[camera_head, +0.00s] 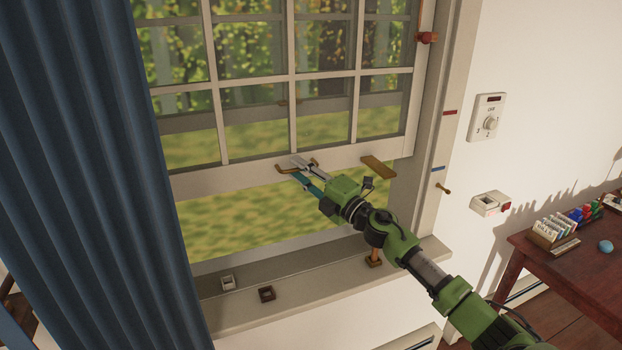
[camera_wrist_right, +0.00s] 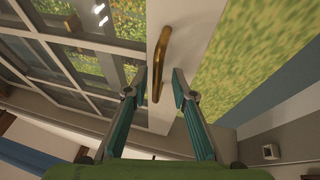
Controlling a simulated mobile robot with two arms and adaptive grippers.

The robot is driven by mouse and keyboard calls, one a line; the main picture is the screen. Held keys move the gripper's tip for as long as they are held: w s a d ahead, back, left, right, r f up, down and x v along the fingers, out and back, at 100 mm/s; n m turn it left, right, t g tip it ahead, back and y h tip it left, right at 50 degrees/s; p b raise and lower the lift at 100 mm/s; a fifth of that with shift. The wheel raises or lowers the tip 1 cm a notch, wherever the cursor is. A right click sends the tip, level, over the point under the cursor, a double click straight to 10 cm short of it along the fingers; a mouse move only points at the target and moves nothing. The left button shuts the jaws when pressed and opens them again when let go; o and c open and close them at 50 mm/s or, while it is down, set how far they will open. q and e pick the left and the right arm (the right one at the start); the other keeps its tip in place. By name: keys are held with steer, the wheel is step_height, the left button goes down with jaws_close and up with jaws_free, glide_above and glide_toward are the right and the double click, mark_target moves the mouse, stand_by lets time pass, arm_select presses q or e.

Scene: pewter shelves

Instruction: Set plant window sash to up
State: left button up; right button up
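The plant window sash (camera_head: 237,176) is a pale framed sash with several panes. Its bottom rail stands well above the sill, with an open gap below. A brass bar handle (camera_head: 284,169) is on the bottom rail; it shows large in the right wrist view (camera_wrist_right: 162,52). My right gripper (camera_head: 299,167) is at this handle. In the right wrist view, its two fingers (camera_wrist_right: 160,72) are apart, one on each side of the handle's lower part, with gaps showing. My left gripper is in neither view.
A blue curtain (camera_head: 90,150) covers the left side. A flat brass piece (camera_head: 378,167) is on the rail at right. Small blocks sit on the sill (camera_head: 318,296). A wall dial (camera_head: 489,118) and wooden table (camera_head: 560,270) stand right. Red and blue marks line the frame.

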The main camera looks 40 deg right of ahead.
steer(key=v, duration=1.2)
steer(key=shift+w+f, duration=0.1)
